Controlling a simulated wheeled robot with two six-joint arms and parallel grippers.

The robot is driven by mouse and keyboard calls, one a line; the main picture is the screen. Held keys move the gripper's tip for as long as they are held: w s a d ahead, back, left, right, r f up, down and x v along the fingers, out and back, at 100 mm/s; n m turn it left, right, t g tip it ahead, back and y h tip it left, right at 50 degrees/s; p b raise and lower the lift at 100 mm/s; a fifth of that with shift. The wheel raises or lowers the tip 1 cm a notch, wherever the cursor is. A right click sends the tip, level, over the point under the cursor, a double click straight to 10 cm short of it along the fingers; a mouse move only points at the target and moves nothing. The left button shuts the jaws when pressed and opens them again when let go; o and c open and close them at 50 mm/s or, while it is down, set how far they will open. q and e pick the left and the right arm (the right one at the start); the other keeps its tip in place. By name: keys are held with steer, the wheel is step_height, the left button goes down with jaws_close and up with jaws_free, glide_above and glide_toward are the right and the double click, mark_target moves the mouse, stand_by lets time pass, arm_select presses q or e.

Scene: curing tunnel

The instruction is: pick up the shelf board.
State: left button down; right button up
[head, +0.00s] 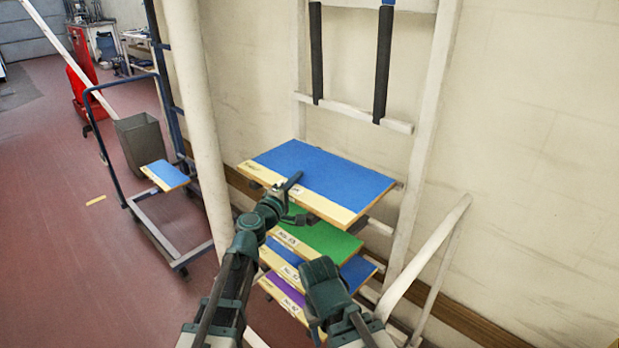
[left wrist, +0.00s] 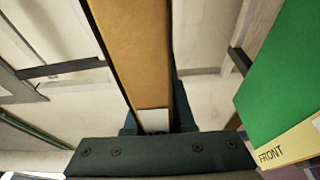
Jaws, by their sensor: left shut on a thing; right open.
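The shelf board (head: 325,167) is blue on top with a cream front strip, at the top of the stack in the rack. My left gripper (head: 293,198) is shut on its front edge, one finger above and one below. In the left wrist view the board (left wrist: 138,50) shows edge-on as a brown strip with a white label, running into the jaws. I cannot tell whether it still touches its supports. My right gripper (head: 322,275) is open and empty, lower down in front of the lower boards.
Below are a green board (head: 325,236), another blue board (head: 357,270) and a purple board (head: 283,293). The green board (left wrist: 285,80) also shows in the left wrist view. White rack posts (head: 425,140) and a rail (head: 428,257) stand right. A cart (head: 150,220) with a small blue board stands left.

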arm_select(q)
steer(key=shift+r, duration=0.1)
arm_select(e)
steer(key=shift+r, duration=0.1)
arm_select(q)
step_height(320, 180, up, 10)
steer(key=p, duration=1)
arm_select(e)
step_height(320, 180, up, 10)
